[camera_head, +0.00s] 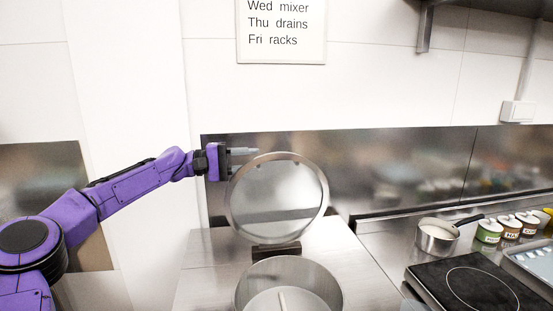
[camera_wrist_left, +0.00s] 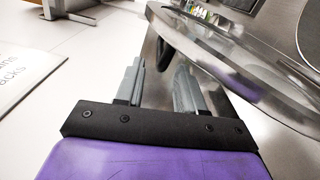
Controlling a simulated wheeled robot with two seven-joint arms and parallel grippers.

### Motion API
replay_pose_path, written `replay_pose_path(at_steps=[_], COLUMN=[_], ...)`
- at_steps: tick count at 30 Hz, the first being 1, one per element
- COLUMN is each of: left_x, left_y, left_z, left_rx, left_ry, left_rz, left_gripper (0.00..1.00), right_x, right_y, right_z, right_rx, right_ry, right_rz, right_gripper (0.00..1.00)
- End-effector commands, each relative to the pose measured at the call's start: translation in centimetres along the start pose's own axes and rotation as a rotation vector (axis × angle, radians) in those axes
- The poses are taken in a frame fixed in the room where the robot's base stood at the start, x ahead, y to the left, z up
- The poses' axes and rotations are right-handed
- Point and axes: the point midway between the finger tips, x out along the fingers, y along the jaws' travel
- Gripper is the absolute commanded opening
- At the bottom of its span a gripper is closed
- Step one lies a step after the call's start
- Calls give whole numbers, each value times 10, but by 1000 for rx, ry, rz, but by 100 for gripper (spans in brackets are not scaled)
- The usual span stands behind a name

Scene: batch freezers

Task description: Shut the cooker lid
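I cannot tell whether a finger touches the rim. My right gripper is not in view.
A steel backsplash (camera_head: 410,165) runs behind the counter. To the right are a saucepan (camera_head: 437,236), several labelled cans (camera_head: 489,231), a black hob (camera_head: 478,287) and a tray (camera_head: 534,262). A wall sign (camera_head: 281,28) hangs above. The counter left of the pot (camera_head: 207,275) is clear.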

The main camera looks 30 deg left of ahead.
Motion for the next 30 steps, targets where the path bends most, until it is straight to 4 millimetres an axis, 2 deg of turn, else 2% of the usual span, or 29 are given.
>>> replay_pose_path(at_steps=[3, 9, 13, 19, 20, 21, 23, 30], left_x=[28, 61, 70, 71, 71, 71, 71, 72], left_y=[3, 2, 1, 0, 0, 0, 0, 1], left_z=[1, 0, 0, 0, 0, 0, 0, 1], left_rx=[-2, -1, 0, 0, 0, 0, 0, 3], left_ry=[-1, 0, -2, -3, -3, -3, -3, -4], left_rz=[-5, -2, -1, 0, 0, 0, 0, 1], left_gripper=[38, 38, 38, 38, 35, 22, 2, 0], right_x=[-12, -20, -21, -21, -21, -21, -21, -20], right_y=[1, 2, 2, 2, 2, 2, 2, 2], right_z=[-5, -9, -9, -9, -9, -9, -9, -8], right_rx=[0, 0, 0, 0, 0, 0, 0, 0], right_ry=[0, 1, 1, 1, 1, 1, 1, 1], right_rz=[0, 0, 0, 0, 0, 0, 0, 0], right_gripper=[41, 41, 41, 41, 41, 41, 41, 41])
